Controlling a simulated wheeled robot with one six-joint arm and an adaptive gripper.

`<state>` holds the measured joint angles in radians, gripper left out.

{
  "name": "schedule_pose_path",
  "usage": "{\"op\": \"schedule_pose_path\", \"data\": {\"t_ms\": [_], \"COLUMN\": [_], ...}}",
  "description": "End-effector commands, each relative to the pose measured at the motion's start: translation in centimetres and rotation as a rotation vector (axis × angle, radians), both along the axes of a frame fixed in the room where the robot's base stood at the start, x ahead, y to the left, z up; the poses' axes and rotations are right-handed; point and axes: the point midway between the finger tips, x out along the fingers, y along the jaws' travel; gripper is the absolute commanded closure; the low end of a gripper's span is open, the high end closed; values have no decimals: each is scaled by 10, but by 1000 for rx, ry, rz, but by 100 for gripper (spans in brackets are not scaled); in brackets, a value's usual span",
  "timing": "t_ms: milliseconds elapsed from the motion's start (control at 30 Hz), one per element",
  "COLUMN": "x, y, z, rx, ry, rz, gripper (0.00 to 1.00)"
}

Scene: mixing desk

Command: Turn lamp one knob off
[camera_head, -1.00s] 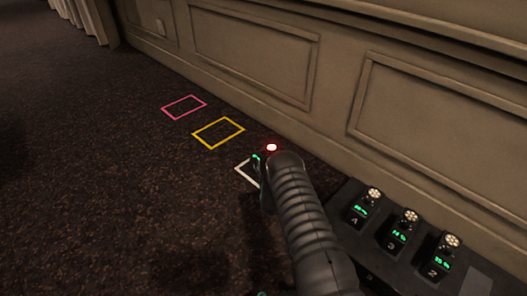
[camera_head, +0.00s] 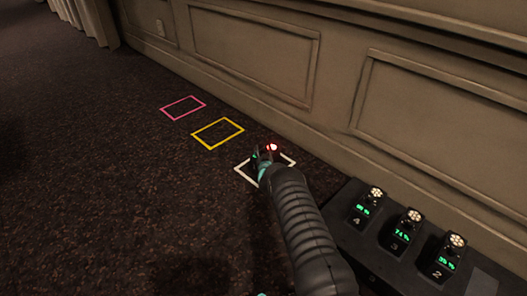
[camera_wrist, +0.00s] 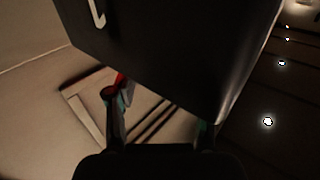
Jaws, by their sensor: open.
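The mixing desk (camera_head: 385,270) is a dark box at the lower right of the head view. Its knobs 4 (camera_head: 375,192), 3 (camera_head: 413,215) and 2 (camera_head: 457,241) have pale round tops and green percent readouts. I see no knob marked 1 in either view. My gripper (camera_head: 264,154) is over the white floor rectangle, away from the visible knobs, with a red light beside it. In the wrist view my gripper (camera_wrist: 157,110) is open, with nothing seen held. A large dark block with a white mark fills the top there; I cannot tell what it is.
A panelled wall (camera_head: 255,50) runs behind the desk. White (camera_head: 239,171), yellow (camera_head: 218,133) and pink (camera_head: 183,108) rectangles mark the dark carpet (camera_head: 110,200). The carpet on the left is clear. Small bright lights (camera_wrist: 268,121) show at the wrist view's right.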

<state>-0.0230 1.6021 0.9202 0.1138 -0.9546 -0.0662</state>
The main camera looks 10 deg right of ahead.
Motion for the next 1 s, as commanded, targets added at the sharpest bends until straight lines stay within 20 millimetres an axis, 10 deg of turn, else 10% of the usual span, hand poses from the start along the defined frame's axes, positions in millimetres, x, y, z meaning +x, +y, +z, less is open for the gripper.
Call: {"op": "schedule_pose_path", "data": {"t_ms": [167,400,1000], "x": [0,0,0], "y": [0,0,-2], "z": [0,0,0], "rx": [0,0,-2], "ry": [0,0,0], "rz": [0,0,141], "gripper": [48,100,100]}}
